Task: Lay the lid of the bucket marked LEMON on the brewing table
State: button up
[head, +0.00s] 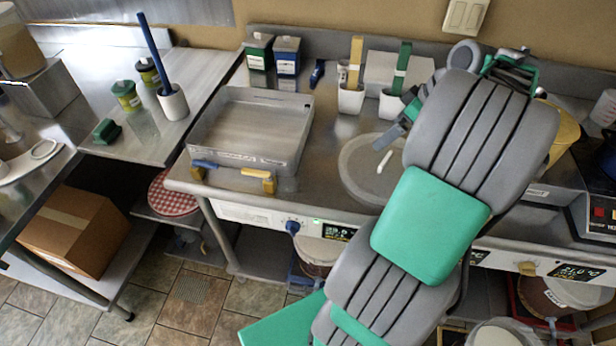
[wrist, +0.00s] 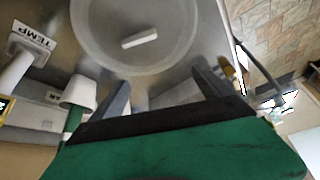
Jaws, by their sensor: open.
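A round, pale, see-through lid (head: 358,172) with a white bar handle (head: 384,162) lies flat on the metal brewing table (head: 330,135). The lid also shows in the wrist view (wrist: 100,40), with its handle (wrist: 140,38) near the top. My gripper (wrist: 162,78) is open and empty, its two fingers apart at the lid's near edge. In the head view my gripper (head: 399,124) is just behind the lid, partly hidden by my arm. I cannot read the word LEMON on any bucket, and cannot tell which bucket the lid belongs to.
A metal tray (head: 250,98) stands left of the lid. White cups with yellow (head: 351,98) and green (head: 392,103) tools stand behind it. A yellow container (head: 566,132) is partly behind my arm. Buckets (head: 318,249) sit below the table. The table between tray and lid is clear.

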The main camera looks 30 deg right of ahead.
jog(key=w+a+r+m+g, duration=0.1)
jog(key=w+a, duration=0.4)
jog(key=a, duration=0.7)
jog(key=s+a+f+m+h, duration=0.1)
jog(key=s+a, duration=0.3)
jog(key=a, duration=0.5)
jog(key=s+a+f+m+h, duration=0.1)
jog(key=s+a, duration=0.3)
jog(key=a, duration=0.6)
jog(key=shift+s+a+f+m+h, duration=0.3)
jog(key=shift+f+m, duration=0.2)
jog(key=shift+m, duration=0.3)
